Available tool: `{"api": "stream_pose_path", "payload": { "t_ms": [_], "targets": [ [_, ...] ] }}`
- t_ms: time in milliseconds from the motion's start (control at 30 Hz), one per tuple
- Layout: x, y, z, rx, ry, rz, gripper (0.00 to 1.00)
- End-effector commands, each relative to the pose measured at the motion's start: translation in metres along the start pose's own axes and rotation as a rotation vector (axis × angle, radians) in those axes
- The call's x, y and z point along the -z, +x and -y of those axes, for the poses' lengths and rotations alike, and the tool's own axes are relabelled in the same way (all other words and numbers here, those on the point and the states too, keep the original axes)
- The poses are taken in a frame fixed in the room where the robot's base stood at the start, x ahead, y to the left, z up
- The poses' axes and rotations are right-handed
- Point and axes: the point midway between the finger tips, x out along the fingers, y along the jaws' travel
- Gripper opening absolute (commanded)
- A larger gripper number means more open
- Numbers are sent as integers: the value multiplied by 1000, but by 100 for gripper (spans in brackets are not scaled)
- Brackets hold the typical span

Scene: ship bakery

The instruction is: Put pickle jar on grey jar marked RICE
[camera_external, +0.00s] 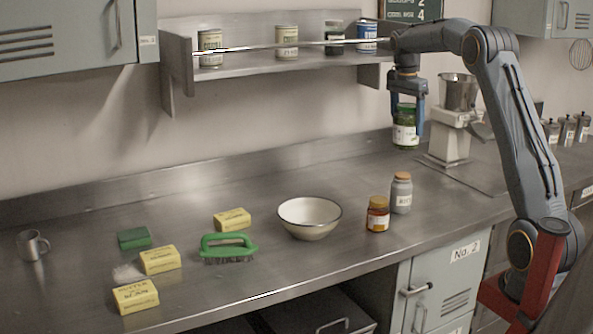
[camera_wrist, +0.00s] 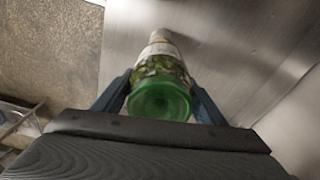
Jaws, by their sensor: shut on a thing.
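The pickle jar (camera_external: 405,132), green with a pale label and a green lid, hangs upright in my gripper (camera_external: 407,106) above the steel counter. My gripper points down and is shut on it near the lid. In the wrist view the jar (camera_wrist: 162,85) and its green lid sit between the two fingers of my gripper (camera_wrist: 160,98). The grey jar (camera_external: 401,194) with an orange-brown lid and a pale label stands on the counter, below the held jar and apart from it. Its lettering is too small to read surely.
An amber jar (camera_external: 378,214) stands close left of the grey jar, with a cream bowl (camera_external: 309,217) further left. A shelf (camera_external: 270,64) with several cans is behind my gripper. A scale-like machine (camera_external: 449,139) stands right. A green brush (camera_external: 228,244) and yellow packets (camera_external: 160,260) lie left.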

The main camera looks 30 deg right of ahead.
Motion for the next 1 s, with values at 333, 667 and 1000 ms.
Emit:
{"api": "stream_pose_path", "payload": {
  "t_ms": [333, 667, 1000],
  "targets": [
    [-5, 44, -1, 1, 0, -1, 6],
    [-8, 69, -1, -1, 0, 0, 6],
    [-10, 87, 0, 3, 0, -2, 6]
  ]
}}
